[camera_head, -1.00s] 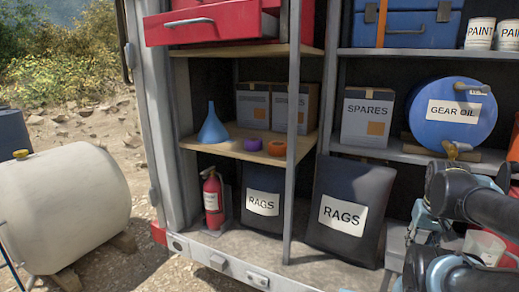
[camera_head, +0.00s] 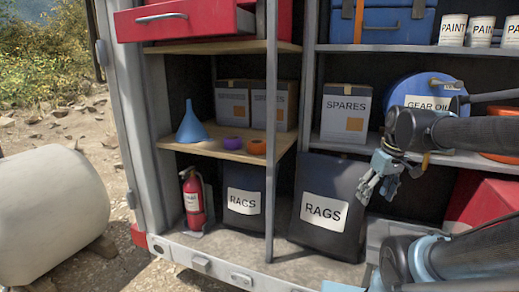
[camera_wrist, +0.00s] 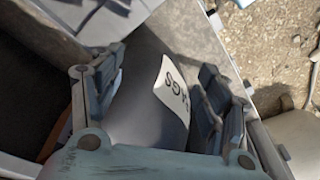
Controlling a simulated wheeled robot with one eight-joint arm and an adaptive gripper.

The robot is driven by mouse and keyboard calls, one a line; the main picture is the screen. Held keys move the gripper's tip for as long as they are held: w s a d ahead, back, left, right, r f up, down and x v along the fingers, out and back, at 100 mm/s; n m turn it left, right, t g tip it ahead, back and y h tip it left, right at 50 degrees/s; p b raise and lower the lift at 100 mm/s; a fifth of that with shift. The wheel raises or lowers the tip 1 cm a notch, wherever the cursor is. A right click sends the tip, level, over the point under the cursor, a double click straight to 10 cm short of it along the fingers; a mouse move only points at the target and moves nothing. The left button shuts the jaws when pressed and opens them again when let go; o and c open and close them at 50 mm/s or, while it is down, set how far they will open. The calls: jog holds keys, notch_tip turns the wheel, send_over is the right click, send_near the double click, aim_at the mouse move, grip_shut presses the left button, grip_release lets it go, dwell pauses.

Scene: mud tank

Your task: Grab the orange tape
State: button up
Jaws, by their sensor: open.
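The orange tape (camera_head: 256,147) is a small roll lying flat near the front edge of the middle wooden shelf in the head view. A purple roll (camera_head: 233,142) lies just left of it. My gripper (camera_head: 375,189) is open and empty, to the right of the tape and lower, in front of the right black RAGS bag (camera_head: 322,210). In the wrist view my gripper's two fingers (camera_wrist: 157,105) are spread apart, with the RAGS bag (camera_wrist: 150,75) behind them. The tape is not seen in the wrist view.
A metal upright post (camera_head: 271,130) stands just right of the tape. A blue funnel (camera_head: 191,124) stands left on the same shelf, with boxes (camera_head: 232,102) behind. A fire extinguisher (camera_head: 194,198) and another RAGS bag (camera_head: 243,200) are below. The space in front of the shelf is clear.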

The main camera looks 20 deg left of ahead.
jog(key=w+a+r+n+g+y, duration=0.1)
jog(key=w+a+r+n, duration=0.3)
jog(key=a+r, duration=0.15)
jog(key=w+a+r+n+g, duration=0.1)
jog(key=w+a+r+n, duration=0.35)
jog(key=a, duration=0.25)
jog(key=n+g+y, duration=0.2)
jog(key=n, duration=0.6)
send_near(259, 141)
jog(key=x, duration=0.4)
jog(key=shift+s+f, duration=0.25)
jog(key=shift+f, duration=0.15)
jog(key=shift+x, duration=2.7)
jog(key=shift+r, duration=0.1)
jog(key=shift+c, duration=0.5)
jog(key=c, duration=0.7)
